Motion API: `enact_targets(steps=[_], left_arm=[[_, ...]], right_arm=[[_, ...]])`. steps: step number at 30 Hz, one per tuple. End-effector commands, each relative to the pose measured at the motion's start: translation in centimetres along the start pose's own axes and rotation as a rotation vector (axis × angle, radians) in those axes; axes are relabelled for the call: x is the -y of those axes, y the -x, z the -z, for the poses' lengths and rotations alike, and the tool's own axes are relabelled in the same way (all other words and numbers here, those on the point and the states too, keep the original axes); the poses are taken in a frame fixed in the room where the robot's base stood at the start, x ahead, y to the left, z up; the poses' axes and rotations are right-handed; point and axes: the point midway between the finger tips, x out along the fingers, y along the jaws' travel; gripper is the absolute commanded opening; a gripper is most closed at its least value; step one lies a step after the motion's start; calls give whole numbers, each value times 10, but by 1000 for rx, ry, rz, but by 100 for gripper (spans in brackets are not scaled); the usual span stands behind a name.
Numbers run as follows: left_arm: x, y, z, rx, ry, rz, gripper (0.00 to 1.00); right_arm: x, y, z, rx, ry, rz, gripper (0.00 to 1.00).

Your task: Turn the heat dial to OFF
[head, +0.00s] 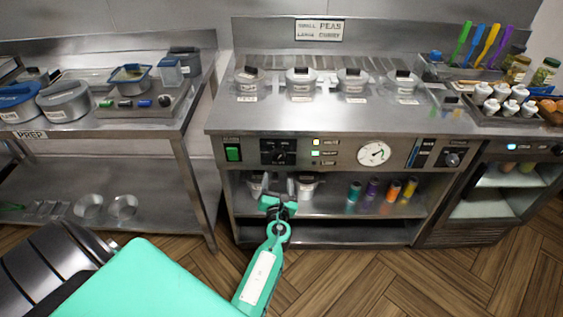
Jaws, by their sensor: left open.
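A black control panel with a round dial (279,152) is on the front of the steel range (320,120), left of centre. Its small lettering and pointer setting are too small to read. A second dark knob (452,159) is at the right end of the same front panel. I cannot tell from the lettering which one is the heat dial. My teal left gripper (278,190) is open and empty, below the left dial and apart from it, in front of the lower shelf. My right gripper is not in view.
A green switch (233,153), small lit indicators (316,153) and a white gauge (373,154) share the front panel. Pots and several coloured shakers (374,188) stand on the shelf below. A prep table (110,127) is left; a glass-fronted cabinet (500,185) is right.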

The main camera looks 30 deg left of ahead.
Motion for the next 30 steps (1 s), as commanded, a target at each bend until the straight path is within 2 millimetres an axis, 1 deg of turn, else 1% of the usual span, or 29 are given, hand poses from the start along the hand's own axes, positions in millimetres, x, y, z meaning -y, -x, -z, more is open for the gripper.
enact_targets(steps=[1,6,12,15,19,24,30], left_arm=[[1,-11,1,1,1,-1,64],[1,-44,1,2,1,-1,64],[1,-78,2,0,3,0,64],[2,-91,2,0,3,1,64],[1,-102,2,-1,2,1,64],[1,-107,1,-1,2,1,64],[1,-107,1,-1,2,1,64]], right_arm=[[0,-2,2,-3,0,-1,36],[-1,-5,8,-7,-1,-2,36],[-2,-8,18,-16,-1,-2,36],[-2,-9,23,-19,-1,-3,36],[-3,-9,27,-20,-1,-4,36],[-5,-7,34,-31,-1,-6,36],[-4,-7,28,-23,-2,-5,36]])
